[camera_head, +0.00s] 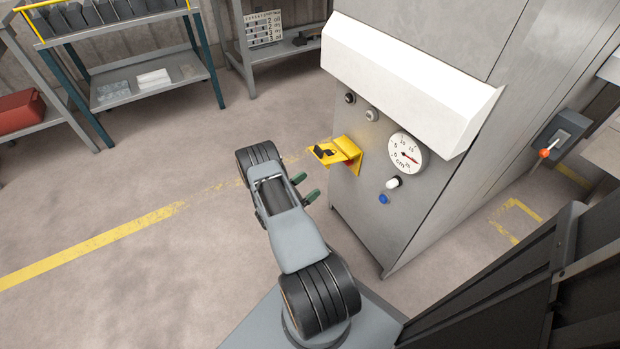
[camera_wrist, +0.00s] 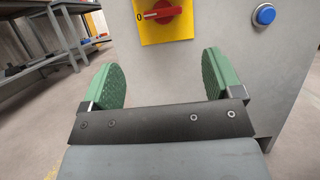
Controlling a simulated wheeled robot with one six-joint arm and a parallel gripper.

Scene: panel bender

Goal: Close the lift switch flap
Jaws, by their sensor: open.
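The lift switch has a yellow flap (camera_head: 326,153) with a black mark, standing out from the grey machine's front in the head view. A red rotary knob (camera_head: 349,162) shows just under it. In the wrist view the yellow switch plate (camera_wrist: 178,32) and its red knob (camera_wrist: 164,13) are at the top edge, with a "0" beside the knob. The flap itself is not clearly seen there. My gripper (camera_head: 306,187) is open and empty, with green finger pads apart, in front of and below the switch. In the wrist view my gripper (camera_wrist: 161,72) touches nothing.
The grey cabinet (camera_head: 352,205) carries a dial gauge (camera_head: 406,153), a white knob (camera_head: 393,183) and a blue button (camera_head: 384,199) right of the switch. A white hood (camera_head: 410,80) juts out above. Shelves (camera_head: 150,90) stand behind left; the floor at left is clear.

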